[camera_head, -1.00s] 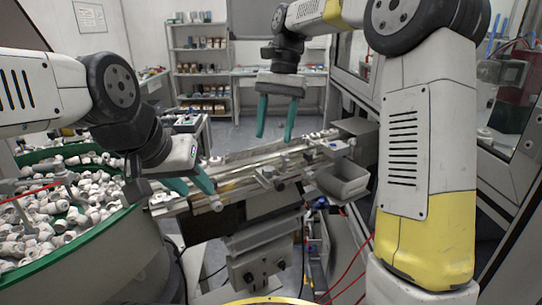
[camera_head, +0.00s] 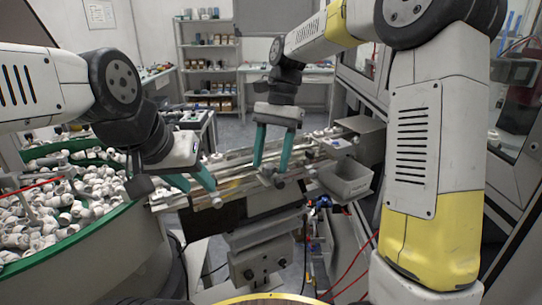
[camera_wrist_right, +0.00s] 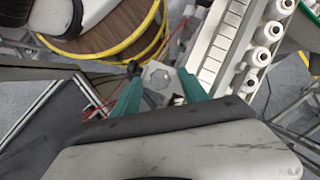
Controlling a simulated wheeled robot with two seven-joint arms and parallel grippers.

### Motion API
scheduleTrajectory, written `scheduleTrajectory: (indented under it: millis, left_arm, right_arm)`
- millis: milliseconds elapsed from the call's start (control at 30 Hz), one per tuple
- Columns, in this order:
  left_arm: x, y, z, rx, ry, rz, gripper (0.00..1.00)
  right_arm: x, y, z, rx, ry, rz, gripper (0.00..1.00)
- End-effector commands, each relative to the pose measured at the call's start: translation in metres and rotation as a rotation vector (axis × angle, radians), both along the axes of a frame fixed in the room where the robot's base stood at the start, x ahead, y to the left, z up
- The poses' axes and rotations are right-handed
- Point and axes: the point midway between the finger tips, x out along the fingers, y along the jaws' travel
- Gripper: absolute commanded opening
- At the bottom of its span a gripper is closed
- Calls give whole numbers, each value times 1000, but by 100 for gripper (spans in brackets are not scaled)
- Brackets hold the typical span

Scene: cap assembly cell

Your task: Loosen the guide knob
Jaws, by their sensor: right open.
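A small light knob (camera_head: 278,182) sits on the front side of the guide rail (camera_head: 240,184). My right gripper (camera_head: 269,168) points down over the rail, its two teal fingers apart and empty, with the tips close to this knob. In the right wrist view a grey round knob (camera_wrist_right: 158,78) on a pale block lies between the open fingers (camera_wrist_right: 160,88); I cannot tell whether they touch it. My left gripper (camera_head: 200,188) is at the rail's left end, near a second knob (camera_head: 217,202), with its teal fingers apart and nothing seen between them.
A green-rimmed bowl (camera_head: 120,215) full of white caps stands at the left. A grey bin (camera_head: 345,180) is right of the rail. White caps line the track (camera_wrist_right: 262,55) in the right wrist view. Red cables (camera_head: 355,262) hang below. Shelves stand behind.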

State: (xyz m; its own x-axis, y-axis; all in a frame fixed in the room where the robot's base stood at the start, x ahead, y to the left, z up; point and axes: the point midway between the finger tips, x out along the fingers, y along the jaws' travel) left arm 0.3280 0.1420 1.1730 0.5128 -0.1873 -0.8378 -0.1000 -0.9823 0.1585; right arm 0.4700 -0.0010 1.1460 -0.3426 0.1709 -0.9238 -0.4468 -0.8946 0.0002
Motion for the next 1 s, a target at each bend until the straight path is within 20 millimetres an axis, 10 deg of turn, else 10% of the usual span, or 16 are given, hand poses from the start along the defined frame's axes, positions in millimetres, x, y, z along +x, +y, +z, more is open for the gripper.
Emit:
scheduleTrajectory:
  millis: [167,400,1000]
  left_arm:
    - [0,0,0,0,0,0,36]
    - [0,0,0,0,0,0,36]
    - [0,0,0,0,0,0,36]
  right_arm:
    - [0,0,0,0,0,0,48]
    - [0,0,0,0,0,0,1]
    - [1,2,0,0,-1,178,0]
